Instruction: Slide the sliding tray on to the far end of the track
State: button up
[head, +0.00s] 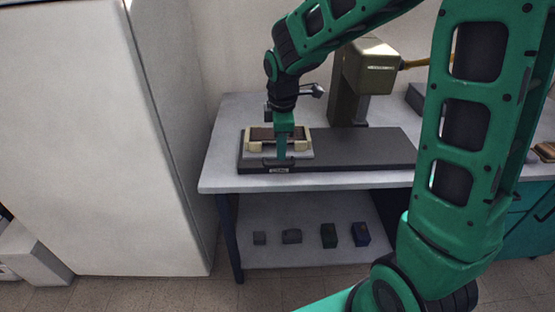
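The sliding tray (305,153) is a light grey plate with a cream block-like holder on it. It sits at the left end of a long dark flat track (370,150) on the grey bench. A small dark handle (270,161) is at the tray's front edge. My gripper (281,157) points down over the tray, with its tips at the handle. It covers part of the tray and handle. The fingers look like one narrow green strip from here, so I cannot tell whether they are open or grip the handle.
A machine with a brass-coloured head (370,67) stands behind the track. The track right of the tray looks clear. My arm hides part of the right bench. Several small dark blocks (329,236) lie on the lower shelf. A tall white cabinet (110,140) stands left.

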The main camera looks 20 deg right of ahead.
aim_at(280, 164)
jog(key=f, duration=0.4)
jog(key=w+f, duration=0.1)
jog(key=f, duration=0.1)
jog(key=shift+d, duration=0.15)
jog(key=shift+r, duration=0.1)
grip_shut()
